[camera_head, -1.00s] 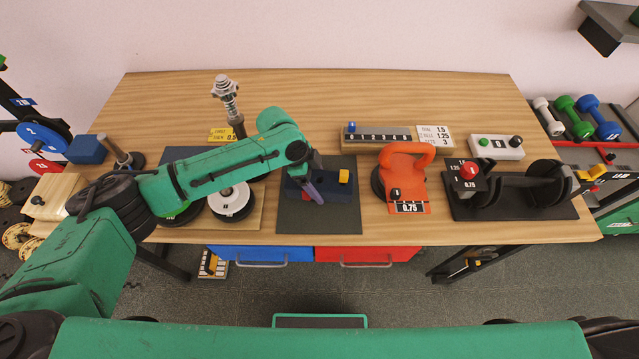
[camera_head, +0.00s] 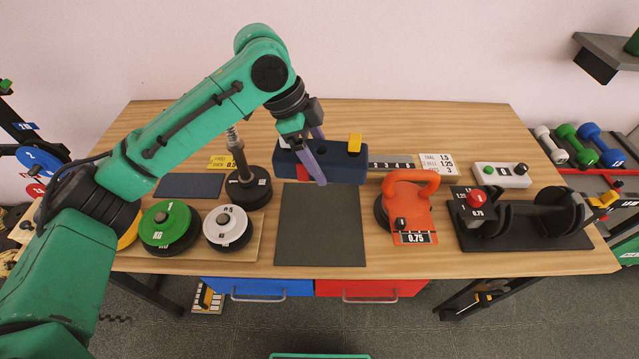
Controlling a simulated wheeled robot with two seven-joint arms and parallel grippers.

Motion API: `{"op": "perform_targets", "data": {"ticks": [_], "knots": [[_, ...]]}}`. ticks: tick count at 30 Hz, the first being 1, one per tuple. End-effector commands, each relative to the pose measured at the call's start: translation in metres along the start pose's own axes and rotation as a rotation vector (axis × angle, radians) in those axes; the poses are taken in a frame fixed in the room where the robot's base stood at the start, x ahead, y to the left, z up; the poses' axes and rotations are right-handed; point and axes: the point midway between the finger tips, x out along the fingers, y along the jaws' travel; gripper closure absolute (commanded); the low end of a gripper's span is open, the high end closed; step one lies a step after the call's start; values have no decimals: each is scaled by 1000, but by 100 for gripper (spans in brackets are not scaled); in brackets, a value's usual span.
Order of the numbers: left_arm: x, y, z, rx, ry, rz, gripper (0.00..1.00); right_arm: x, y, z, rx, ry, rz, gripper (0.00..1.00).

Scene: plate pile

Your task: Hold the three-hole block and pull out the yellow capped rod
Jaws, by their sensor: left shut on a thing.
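The dark blue three-hole block (camera_head: 345,167) is held up above the back edge of the dark mat (camera_head: 320,228), covering part of the numbered rack behind. The yellow cap (camera_head: 355,143) stands on top of its right end, so the yellow rod is in the block. A red piece (camera_head: 303,172) shows low at its left part, and a white bit shows at its upper left. My left gripper (camera_head: 320,165) is shut on the block left of the yellow cap, one purple finger across its front. The far finger is mostly hidden. My right gripper is not in view.
An orange kettle-shaped weight (camera_head: 408,205) stands right of the mat. Green (camera_head: 168,222) and white (camera_head: 226,225) discs lie left of it. A post on a black weight (camera_head: 248,190) stands behind them. A black cradle (camera_head: 525,220) is at right. The mat is bare.

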Motion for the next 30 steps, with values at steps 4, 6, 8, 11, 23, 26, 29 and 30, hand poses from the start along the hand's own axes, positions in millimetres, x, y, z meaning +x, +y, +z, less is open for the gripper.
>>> {"op": "perform_targets", "data": {"ticks": [4, 6, 8, 11, 23, 26, 29, 30], "knots": [[-10, 0, -4, 1, 1, -1, 88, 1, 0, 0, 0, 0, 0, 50], [-10, 0, -5, 1, 1, -1, 88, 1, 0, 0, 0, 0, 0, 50], [-10, 0, -5, 1, 1, -1, 88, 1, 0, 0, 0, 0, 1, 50], [-10, 0, -4, 0, 1, -1, 88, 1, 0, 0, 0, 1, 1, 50], [91, -10, 35, -17, 21, 8, 88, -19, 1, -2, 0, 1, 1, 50], [125, -5, 50, -11, 12, 6, 88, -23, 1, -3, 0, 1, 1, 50], [144, -1, 58, -2, 4, 2, 88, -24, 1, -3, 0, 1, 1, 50], [148, 0, 60, 1, 2, 0, 88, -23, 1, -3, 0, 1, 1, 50]]}}
